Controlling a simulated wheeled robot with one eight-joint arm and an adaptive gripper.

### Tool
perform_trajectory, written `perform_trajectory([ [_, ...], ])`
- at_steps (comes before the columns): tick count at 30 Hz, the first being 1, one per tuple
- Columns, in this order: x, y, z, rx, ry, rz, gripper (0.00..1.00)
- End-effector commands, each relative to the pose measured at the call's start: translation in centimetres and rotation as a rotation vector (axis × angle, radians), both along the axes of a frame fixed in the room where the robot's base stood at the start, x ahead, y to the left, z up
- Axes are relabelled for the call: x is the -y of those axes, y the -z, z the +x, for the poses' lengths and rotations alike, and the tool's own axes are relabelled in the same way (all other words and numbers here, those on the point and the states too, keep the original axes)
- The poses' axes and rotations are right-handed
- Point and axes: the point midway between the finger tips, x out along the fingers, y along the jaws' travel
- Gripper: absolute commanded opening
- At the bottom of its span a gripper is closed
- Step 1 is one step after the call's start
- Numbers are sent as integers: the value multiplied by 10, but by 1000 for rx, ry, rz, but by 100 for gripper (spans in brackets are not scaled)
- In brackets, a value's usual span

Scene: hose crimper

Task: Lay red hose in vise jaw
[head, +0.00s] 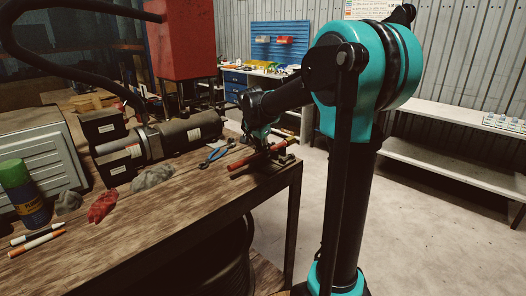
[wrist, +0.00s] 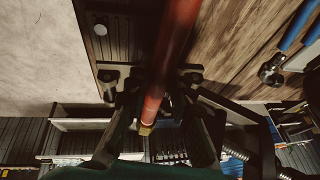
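The red hose (head: 243,164) shows near the far right corner of the wooden workbench, slanting up to the right. In the wrist view the hose (wrist: 172,60) runs from the top edge down to a yellowish end between the dark fingers. My gripper (head: 263,143) is directly over the hose in the head view. Its fingers (wrist: 155,90) stand on both sides of the hose in the wrist view; shadow hides whether they touch it. A dark metal fixture (head: 284,157), seemingly the vise, sits at the bench corner by the hose. Its jaw opening cannot be made out.
Blue-handled pliers (head: 217,152) lie left of the hose. A crimper machine (head: 180,134), a red rag (head: 102,206), grey rags, a spray can (head: 24,193) and markers are further left on the bench. The floor to the right is open, up to a white shelf (head: 450,120).

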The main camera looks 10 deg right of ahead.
Motion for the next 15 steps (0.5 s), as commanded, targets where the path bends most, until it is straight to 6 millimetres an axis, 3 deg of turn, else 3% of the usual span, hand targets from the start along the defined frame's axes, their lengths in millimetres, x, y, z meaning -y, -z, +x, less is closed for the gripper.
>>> perform_trajectory([
  [1, 0, 0, 0, 0, 0, 0, 29],
  [5, 0, 0, 0, 0, 0, 0, 45],
  [15, -1, -2, -1, 0, 0, 0, 45],
])
